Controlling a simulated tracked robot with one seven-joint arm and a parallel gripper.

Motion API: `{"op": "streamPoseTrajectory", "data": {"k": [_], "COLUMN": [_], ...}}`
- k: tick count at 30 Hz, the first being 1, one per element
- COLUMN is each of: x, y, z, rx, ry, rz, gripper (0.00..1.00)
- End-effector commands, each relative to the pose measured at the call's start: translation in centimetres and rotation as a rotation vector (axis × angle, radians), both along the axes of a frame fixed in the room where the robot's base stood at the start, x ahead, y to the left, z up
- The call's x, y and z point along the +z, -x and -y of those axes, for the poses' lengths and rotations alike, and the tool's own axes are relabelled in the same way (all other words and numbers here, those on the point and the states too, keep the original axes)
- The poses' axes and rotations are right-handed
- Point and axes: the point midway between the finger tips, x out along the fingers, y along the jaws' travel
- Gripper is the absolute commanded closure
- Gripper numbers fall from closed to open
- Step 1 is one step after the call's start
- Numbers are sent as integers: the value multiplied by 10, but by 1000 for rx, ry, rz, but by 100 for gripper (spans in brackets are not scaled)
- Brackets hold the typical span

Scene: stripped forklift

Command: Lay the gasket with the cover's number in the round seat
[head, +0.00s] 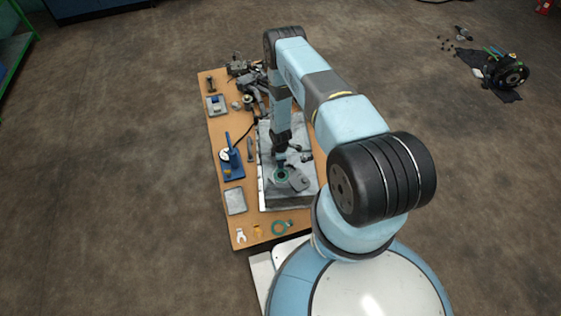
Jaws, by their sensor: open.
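A green ring gasket (281,176) is on the grey metal block (285,201), directly below my gripper (280,165). My gripper points down and is open; I cannot tell if its fingertips touch the ring. A round seat cannot be made out under the ring, so I cannot tell whether the ring lies in it. A dark grey plate-like part (299,182) is just right of the ring; I cannot tell if it is the cover. A second green ring (279,227) lies on the bench (224,136) near its front edge. No numbers are readable.
A small orange piece (258,231) and a white forked piece (240,235) lie at the bench front. A pale tray (235,201) and a blue stand (231,163) are left of the block. Dark metal parts crowd the far end. Floor left of the bench is clear.

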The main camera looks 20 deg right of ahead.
Motion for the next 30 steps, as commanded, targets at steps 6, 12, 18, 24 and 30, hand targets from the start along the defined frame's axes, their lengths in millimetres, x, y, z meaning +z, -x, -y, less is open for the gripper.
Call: {"op": "streamPoseTrajectory", "data": {"k": [6, 12, 18, 24, 30], "x": [20, 52, 84, 114, 131], "y": [-1, -2, -1, -1, -1], "z": [0, 0, 0, 0, 0], "rx": [0, 1, 0, 0, 0], "ry": [0, 0, 0, 0, 0], "rz": [2, 2, 2, 1, -1], "gripper": [60, 60, 60, 60, 60]}}
